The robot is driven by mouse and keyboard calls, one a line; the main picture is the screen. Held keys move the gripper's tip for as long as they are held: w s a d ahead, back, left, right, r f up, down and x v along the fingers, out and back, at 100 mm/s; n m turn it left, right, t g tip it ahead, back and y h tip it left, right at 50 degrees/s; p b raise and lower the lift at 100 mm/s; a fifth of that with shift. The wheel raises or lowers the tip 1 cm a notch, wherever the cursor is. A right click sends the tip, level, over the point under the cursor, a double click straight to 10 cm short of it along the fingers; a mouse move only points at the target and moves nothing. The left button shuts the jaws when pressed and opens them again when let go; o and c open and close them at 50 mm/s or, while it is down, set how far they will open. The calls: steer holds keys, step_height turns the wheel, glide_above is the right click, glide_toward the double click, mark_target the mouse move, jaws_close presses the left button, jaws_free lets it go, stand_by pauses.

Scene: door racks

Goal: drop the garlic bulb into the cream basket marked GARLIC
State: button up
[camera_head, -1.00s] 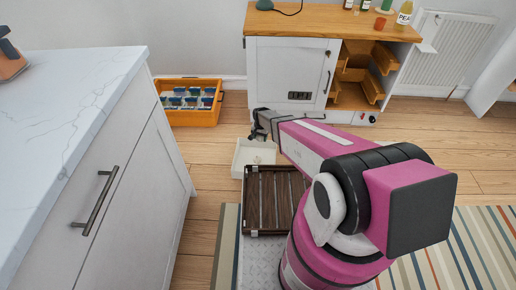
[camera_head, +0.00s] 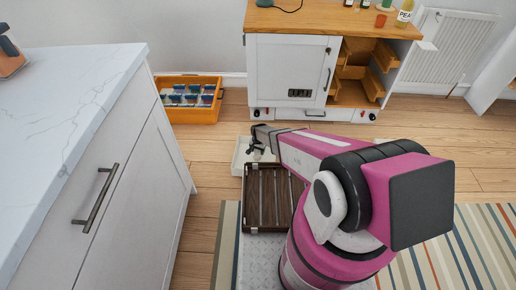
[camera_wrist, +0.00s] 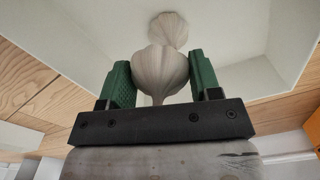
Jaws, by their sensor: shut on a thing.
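My gripper (camera_head: 256,153) is over the cream basket (camera_head: 238,160), which stands on the floor behind a dark slatted rack in the head view. In the wrist view my gripper (camera_wrist: 161,78) has its green fingers on both sides of a whitish garlic bulb (camera_wrist: 160,70) and is shut on it. A second garlic bulb (camera_wrist: 168,30) lies in the basket beyond the held one. The basket's walls and floor (camera_wrist: 225,40) fill much of the wrist view. Its marking cannot be read. The gap between the held bulb and the basket floor is hard to tell.
The dark slatted rack (camera_head: 268,200) is just in front of the basket, beneath my arm. An orange crate (camera_head: 190,115) with several small items stands at the back left. A white cabinet (camera_head: 288,75) with an open shelf side stands behind. A marble-topped counter (camera_head: 60,100) fills the left.

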steer(key=shift+f, duration=0.4)
steer(key=o, duration=1)
steer(key=shift+r, duration=0.15)
step_height(320, 180, up, 10)
steer(key=shift+r, duration=0.25)
